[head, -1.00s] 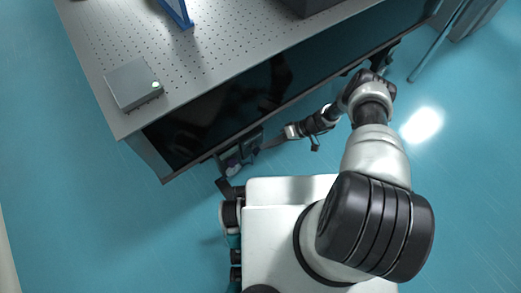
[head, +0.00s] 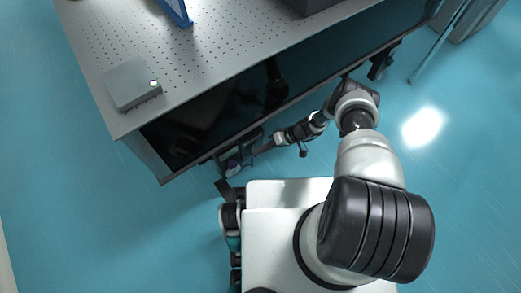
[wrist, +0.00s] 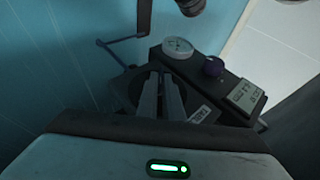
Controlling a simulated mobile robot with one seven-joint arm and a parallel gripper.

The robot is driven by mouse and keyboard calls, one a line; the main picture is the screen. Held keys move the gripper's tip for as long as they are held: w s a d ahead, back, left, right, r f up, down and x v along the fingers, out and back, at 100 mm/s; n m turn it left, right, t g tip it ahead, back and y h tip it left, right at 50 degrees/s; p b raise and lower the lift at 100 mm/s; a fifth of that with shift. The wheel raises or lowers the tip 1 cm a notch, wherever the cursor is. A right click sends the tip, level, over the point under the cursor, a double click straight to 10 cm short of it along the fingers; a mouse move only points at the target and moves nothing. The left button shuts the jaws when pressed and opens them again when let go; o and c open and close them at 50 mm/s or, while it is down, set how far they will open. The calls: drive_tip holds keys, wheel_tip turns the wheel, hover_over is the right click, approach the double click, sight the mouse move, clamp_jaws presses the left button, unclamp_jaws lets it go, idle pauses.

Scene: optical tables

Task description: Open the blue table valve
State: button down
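In the head view the knob (head: 232,165) shows small at the table's lower front edge. My gripper (wrist: 161,74) points toward the panel, left of the knob and apart from it. Its two fingers stand close together with a narrow gap and nothing seen between them. In the head view my gripper (head: 262,149) is just right of the panel. The knob's turn position is too small to tell.
A pale round dial (wrist: 178,47) and a labelled plate (wrist: 244,96) share the panel with the knob. A thin bent rod (wrist: 121,41) stands left of it. The perforated tabletop (head: 205,62) overhangs behind, carrying a grey box (head: 131,84). Blue floor is open at left.

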drive_tip(key=shift+f, duration=0.1)
drive_tip(key=shift+w+d+f+g+y, duration=0.15)
drive_tip(key=shift+g+y, duration=0.15)
drive_tip(key=shift+y, duration=0.3)
drive_tip(key=c, duration=1.9)
unclamp_jaws()
drive_tip(key=p+v, duration=0.2)
drive_tip(key=v, duration=1.5)
drive_tip(key=shift+d+r, duration=0.15)
drive_tip(key=shift+r, duration=0.15)
